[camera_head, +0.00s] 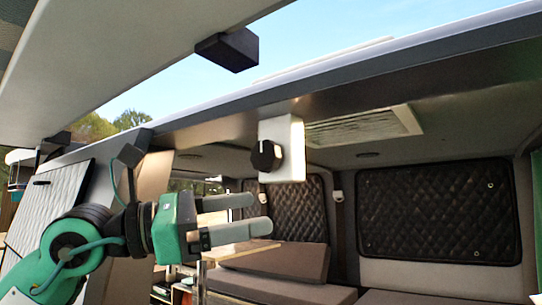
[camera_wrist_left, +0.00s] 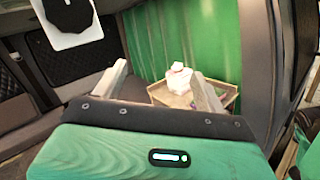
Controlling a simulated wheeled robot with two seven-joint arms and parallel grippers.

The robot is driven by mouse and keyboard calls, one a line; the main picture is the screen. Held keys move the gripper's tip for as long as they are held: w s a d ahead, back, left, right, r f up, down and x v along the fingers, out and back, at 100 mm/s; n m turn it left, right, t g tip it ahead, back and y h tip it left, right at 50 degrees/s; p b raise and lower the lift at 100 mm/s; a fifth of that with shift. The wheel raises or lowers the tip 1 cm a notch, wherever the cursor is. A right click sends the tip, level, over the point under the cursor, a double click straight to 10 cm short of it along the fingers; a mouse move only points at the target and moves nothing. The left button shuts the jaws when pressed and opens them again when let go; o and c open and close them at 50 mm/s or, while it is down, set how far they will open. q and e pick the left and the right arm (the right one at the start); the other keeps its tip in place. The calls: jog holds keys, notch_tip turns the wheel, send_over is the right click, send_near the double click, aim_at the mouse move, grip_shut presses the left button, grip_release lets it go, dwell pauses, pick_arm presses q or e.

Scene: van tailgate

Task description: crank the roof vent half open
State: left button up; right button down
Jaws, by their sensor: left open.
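The black crank knob (camera_head: 266,156) sits on a white plate (camera_head: 291,134) hanging below the van's rear roof edge. The roof vent (camera_head: 364,127) is a framed panel in the ceiling behind it; how far it is open I cannot tell. My left gripper (camera_head: 262,214) is open and empty, below and a little left of the knob, fingers pointing right. In the left wrist view the knob (camera_wrist_left: 68,12) and its plate (camera_wrist_left: 82,38) show at the top left, beyond and left of the fingers (camera_wrist_left: 160,82). My right gripper is not in view.
The raised tailgate (camera_head: 130,50) hangs overhead with a black block (camera_head: 228,50) on its edge. Quilted dark panels (camera_head: 437,210) and brown cushions (camera_head: 270,260) are inside. A wooden tray (camera_wrist_left: 185,97) with a pale item stands by a green curtain (camera_wrist_left: 190,40).

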aim_at(261, 156)
pick_arm(q)
jog(key=a+r+n+t+y, duration=0.1)
jog(key=a+r+t+y, duration=0.65)
jog(key=r, duration=0.25)
jog(key=shift+h, duration=0.45)
jog(key=p+x, duration=0.7)
jog(key=x, duration=0.6)
jog(key=shift+w+r, duration=0.15)
jog(key=shift+w, duration=0.05)
jog(key=shift+w+d, duration=0.4)
jog(key=shift+f, duration=0.2)
jog(key=c, duration=1)
jog(key=shift+o, duration=0.2)
